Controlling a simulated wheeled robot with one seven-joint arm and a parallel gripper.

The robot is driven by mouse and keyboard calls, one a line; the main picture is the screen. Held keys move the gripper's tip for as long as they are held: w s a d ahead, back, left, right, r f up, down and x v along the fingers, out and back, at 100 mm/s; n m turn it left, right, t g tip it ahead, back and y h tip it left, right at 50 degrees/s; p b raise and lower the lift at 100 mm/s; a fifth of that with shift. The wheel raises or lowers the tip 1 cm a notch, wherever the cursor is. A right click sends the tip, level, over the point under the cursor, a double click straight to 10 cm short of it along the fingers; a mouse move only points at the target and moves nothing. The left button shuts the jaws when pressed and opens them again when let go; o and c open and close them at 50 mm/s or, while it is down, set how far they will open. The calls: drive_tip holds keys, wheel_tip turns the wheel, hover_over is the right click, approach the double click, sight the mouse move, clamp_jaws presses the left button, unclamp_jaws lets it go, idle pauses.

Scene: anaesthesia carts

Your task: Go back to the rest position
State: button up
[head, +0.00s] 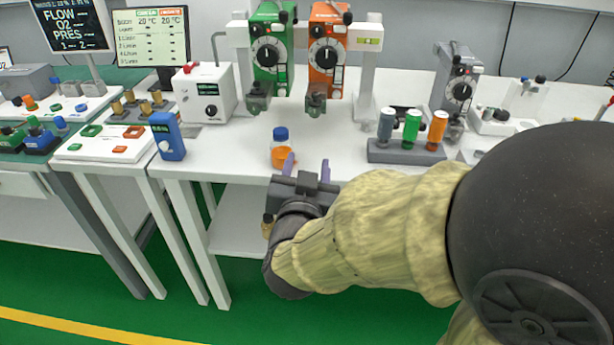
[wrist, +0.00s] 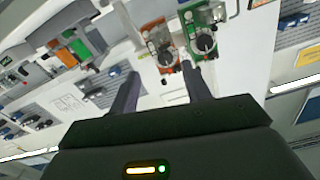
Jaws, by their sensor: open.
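My gripper (head: 307,172) is open at the front edge of the white table (head: 229,157) in the head view. A small bottle with a blue cap and orange body (head: 281,152) stands upright on the table just beyond the fingers. In the head view the left finger is close to the bottle; I cannot tell whether they touch. In the wrist view the two fingers (wrist: 158,92) are spread apart, with nothing seen between them. My arm reaches in from the right and hides part of the table's front.
A green vaporizer (head: 270,50) and an orange vaporizer (head: 326,52) hang on a rack behind the bottle. A grey block with coloured cylinders (head: 405,152) stands to the right. A blue device (head: 167,136) stands at the table's left edge. Green floor (head: 120,265) is open in front.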

drive_tip(key=shift+s, duration=0.1)
idle(0.5)
drive_tip(key=w+d+f+n+g+y, duration=0.1)
drive_tip(key=d+f+g, duration=0.25)
drive_tip(key=f, duration=0.25)
drive_tip(key=d+f+n+g+y, duration=0.1)
drive_tip(key=d+f+g, duration=0.25)
drive_tip(key=f, duration=0.25)
drive_tip(key=s+d+f+g+h, duration=0.1)
drive_tip(key=s+d+f+g, duration=0.65)
drive_tip(key=s+d, duration=0.3)
wheel_tip(320, 180, up, 26)
drive_tip(key=p, duration=2.5)
drive_tip(key=shift+w+d+g, duration=0.15)
drive_tip(key=shift+d+g, duration=0.2)
drive_tip(key=shift+g, duration=0.1)
drive_tip(key=shift+f, duration=0.1)
